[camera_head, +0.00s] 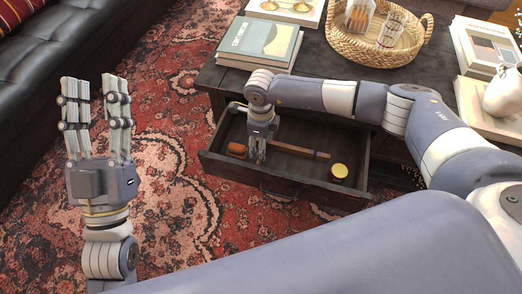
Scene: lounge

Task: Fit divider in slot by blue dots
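A thin wooden strip (302,151), which looks like the divider, is in the open drawer (222,169) of the dark table. Its left end runs up to my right gripper (257,160), which points down into the drawer. The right fingers are close together at the strip; whether they grip it is too small to tell. My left gripper (97,85) points up over the rug, away from the drawer, its two fingers apart and nothing between them. No blue dots or slot can be made out.
The drawer also holds a round yellow-topped tin (339,171) at right and an orange-brown object (237,149) at left. Books (260,39) and a wicker basket (343,43) stand on the tabletop. A black sofa (60,65) is at left; rug (175,215) lies between.

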